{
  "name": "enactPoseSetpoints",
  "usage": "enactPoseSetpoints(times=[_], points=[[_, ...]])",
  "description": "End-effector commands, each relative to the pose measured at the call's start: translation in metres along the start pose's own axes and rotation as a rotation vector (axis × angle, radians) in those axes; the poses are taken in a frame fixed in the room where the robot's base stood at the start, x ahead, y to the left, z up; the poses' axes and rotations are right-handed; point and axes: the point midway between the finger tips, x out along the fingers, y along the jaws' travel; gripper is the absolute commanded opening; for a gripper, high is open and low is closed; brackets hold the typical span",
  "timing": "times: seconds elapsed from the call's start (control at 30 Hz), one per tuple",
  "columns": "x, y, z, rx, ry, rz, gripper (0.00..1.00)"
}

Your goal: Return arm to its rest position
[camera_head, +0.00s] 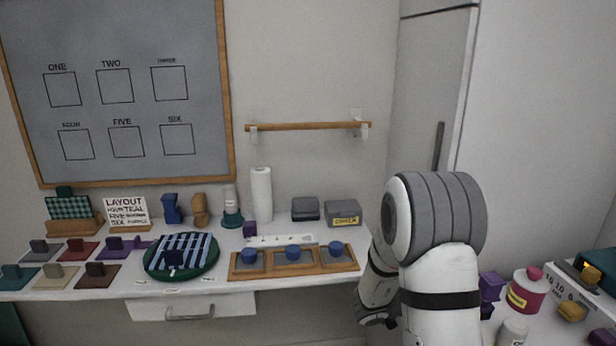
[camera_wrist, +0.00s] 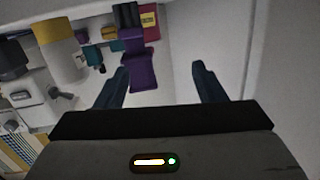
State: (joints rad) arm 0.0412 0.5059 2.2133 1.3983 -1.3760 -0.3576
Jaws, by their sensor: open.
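My gripper (camera_wrist: 160,88) shows in the wrist view with its two dark blue fingers spread apart and nothing between them. Beyond the fingers are a blank pale surface and, to the left, a purple thing (camera_wrist: 139,68) and other items. In the head view my white and grey arm stands at the right, folded in front of the cabinet. The gripper's fingertips cannot be made out there.
A white worktop (camera_head: 215,285) along the wall holds a green round mat (camera_head: 152,270), a wooden tray (camera_head: 345,264), a paper roll (camera_head: 261,195) and several coloured plates. A right-hand surface holds a pink jar (camera_head: 528,290). A tall cabinet (camera_head: 428,95) stands behind my arm.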

Motion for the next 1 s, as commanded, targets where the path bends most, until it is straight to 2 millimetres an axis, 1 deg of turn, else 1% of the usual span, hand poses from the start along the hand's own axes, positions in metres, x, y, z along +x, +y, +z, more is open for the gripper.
enactPoseSetpoints(times=[0.03, 0.07, 0.1, 0.17, 0.2, 0.23, 0.33, 0.37, 0.4, 0.47, 0.5, 0.57, 0.6, 0.67, 0.7, 0.77, 0.83, 0.87, 0.9, 1.0], points=[[-0.005, -0.013, -0.018, 0.030, -0.047, -0.074, 0.63], [-0.010, -0.022, -0.024, 0.046, -0.083, -0.128, 0.63], [-0.017, -0.035, -0.034, 0.063, -0.133, -0.207, 0.63], [-0.032, -0.053, -0.047, 0.080, -0.213, -0.328, 0.63], [-0.044, -0.065, -0.056, 0.083, -0.265, -0.410, 0.63], [-0.054, -0.072, -0.062, 0.082, -0.304, -0.468, 0.63], [-0.092, -0.088, -0.084, 0.056, -0.430, -0.654, 0.63], [-0.105, -0.090, -0.090, 0.041, -0.467, -0.707, 0.63], [-0.122, -0.091, -0.098, 0.016, -0.514, -0.774, 0.63], [-0.148, -0.090, -0.110, -0.032, -0.583, -0.869, 0.63], [-0.165, -0.085, -0.116, -0.071, -0.627, -0.927, 0.63], [-0.189, -0.075, -0.127, -0.139, -0.690, -1.005, 0.63], [-0.205, -0.066, -0.133, -0.191, -0.732, -1.050, 0.63], [-0.226, -0.048, -0.141, -0.277, -0.789, -1.107, 0.63], [-0.237, -0.034, -0.146, -0.340, -0.825, -1.137, 0.63], [-0.253, -0.009, -0.154, -0.440, -0.875, -1.169, 0.63], [-0.266, 0.022, -0.163, -0.563, -0.927, -1.186, 0.63], [-0.270, 0.036, -0.166, -0.615, -0.947, -1.186, 0.63], [-0.273, 0.054, -0.170, -0.684, -0.970, -1.181, 0.63], [-0.277, 0.096, -0.179, -0.832, -1.015, -1.147, 0.63]])
